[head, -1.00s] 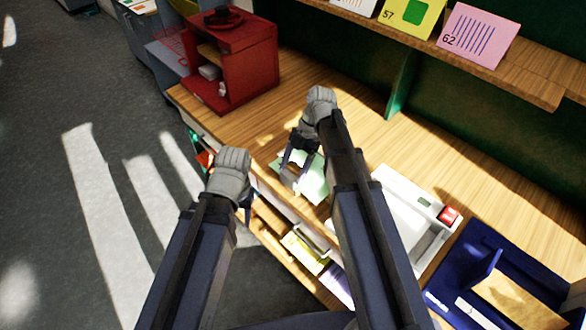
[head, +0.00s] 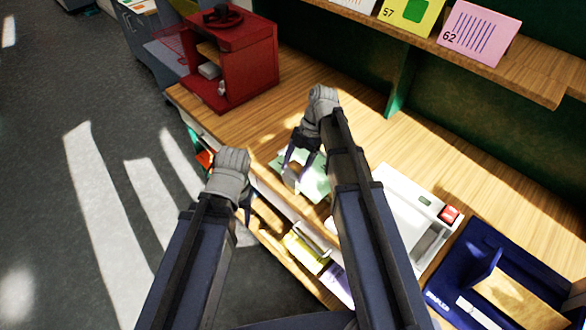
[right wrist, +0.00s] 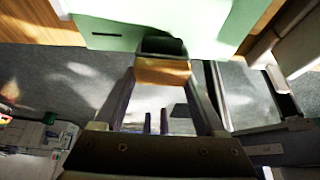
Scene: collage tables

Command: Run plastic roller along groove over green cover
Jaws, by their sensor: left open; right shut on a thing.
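The pale green cover (head: 314,184) lies at the front edge of the wooden table, partly hidden by my right arm. It also fills the top of the right wrist view (right wrist: 205,18), where a short dark slit shows in it. My right gripper (head: 292,167) is over the cover, shut on a small piece with a tan block (right wrist: 162,71) and a dark end that meets or nearly meets the cover. This appears to be the roller. I cannot make out the groove under it. My left gripper (head: 246,200) is open and empty, off the table's front edge.
A red open-fronted cabinet (head: 250,72) stands at the back left of the table. A white device (head: 395,205) with a red button is right of my right arm, and a blue stand (head: 455,270) is beyond it. Papers (head: 305,250) lie on a shelf below. The table behind the cover is clear.

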